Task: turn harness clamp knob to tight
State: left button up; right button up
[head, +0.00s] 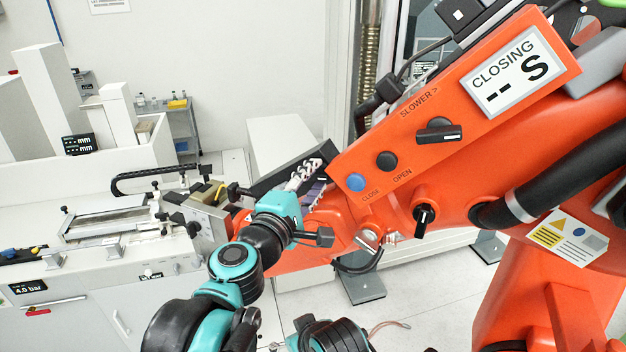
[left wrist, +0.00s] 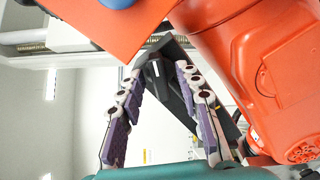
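A round black knob (head: 424,214) with a white pointer mark sits on the orange machine body (head: 350,222), near the black hose; no label for it is readable. My left gripper (head: 316,178) is to the left of this knob, beside the lower left end of the orange control panel. A dark grey angular part (left wrist: 172,80) shows beyond the fingertips. My right gripper is not in view.
The orange panel (head: 330,165) carries a blue button (head: 355,182), a black button (head: 386,161), a black lever knob (head: 439,134) and a "CLOSING" display (head: 510,72). A black hose (head: 555,178) runs right of the round knob. A white bench machine (head: 100,235) stands left.

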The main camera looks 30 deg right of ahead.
pick_arm(q)
jog(key=v, duration=1.2)
jog(key=a+f+m+y+b, duration=0.25)
jog(key=a+f+b, duration=0.3)
jog(key=f, duration=0.65)
jog(key=a+f+m+g+y+b, duration=0.1)
jog(key=a+f+m+y+b, duration=0.15)
jog(key=a+f+b, duration=0.65)
jog(key=a+f+m+y+b, duration=0.1)
jog(key=f+m+b, duration=0.3)
jog(key=f, duration=1.1)
jog(key=s+a+f+g+y+b, duration=0.2)
jog(key=a+f+y+b, duration=0.6)
jog(key=a+f, duration=1.2)
notch_tip(320, 180, down, 5)
jog(key=s+b, duration=0.1)
jog(key=b, duration=0.3)
jog(key=shift+s+a+y, duration=0.3)
jog(key=shift+s+a, duration=0.1)
jog(key=shift+r, duration=0.1)
